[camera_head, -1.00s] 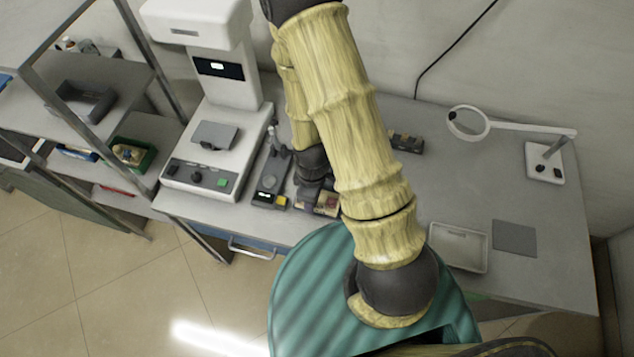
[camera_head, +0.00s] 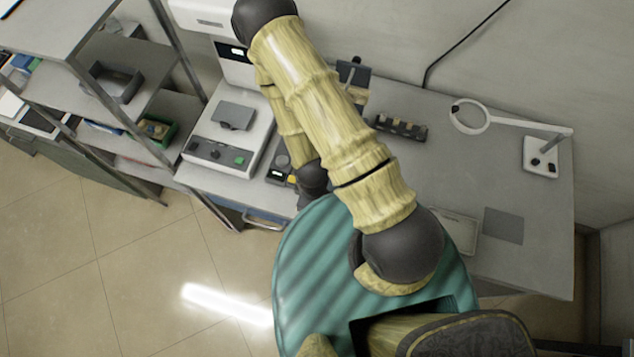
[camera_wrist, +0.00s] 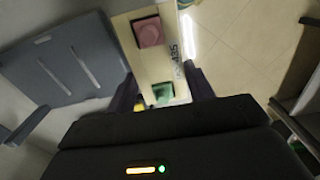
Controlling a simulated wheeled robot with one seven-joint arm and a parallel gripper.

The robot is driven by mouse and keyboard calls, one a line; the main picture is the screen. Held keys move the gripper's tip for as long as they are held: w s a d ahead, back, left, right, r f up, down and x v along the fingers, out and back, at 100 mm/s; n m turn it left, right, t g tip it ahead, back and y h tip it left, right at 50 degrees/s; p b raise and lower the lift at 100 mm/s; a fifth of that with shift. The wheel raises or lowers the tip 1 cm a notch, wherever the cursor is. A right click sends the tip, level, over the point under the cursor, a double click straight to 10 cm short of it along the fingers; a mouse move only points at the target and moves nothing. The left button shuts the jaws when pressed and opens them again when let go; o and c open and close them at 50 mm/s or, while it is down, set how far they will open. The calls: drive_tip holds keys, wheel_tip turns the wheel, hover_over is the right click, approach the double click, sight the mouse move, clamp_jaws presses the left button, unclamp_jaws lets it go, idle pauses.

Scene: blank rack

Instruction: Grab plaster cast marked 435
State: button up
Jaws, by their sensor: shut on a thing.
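In the wrist view my gripper (camera_wrist: 163,95) is shut on a pale cream plaster cast (camera_wrist: 155,65). The cast carries a pink square block and a green one. Dark printed characters run along its right edge; they look like 435 but are small and turned. The dark fingers press on both sides of its near end. In the head view my arm crosses the bench, and the dark wrist shows beside the bench's front edge. The fingertips and the cast are hidden there.
A white instrument (camera_head: 228,130) stands at the bench's left, beside an open shelf rack (camera_head: 150,105). A dark row of small pieces (camera_head: 401,128), a magnifier lamp (camera_head: 541,156), a shallow tray (camera_head: 460,235) and a grey mat (camera_head: 503,226) lie right. A grey bin (camera_wrist: 65,65) shows in the wrist view.

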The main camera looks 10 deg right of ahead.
drive_tip(key=shift+s+a+p, duration=0.45)
drive_tip(key=shift+s+a, duration=0.05)
drive_tip(key=shift+s, duration=0.4)
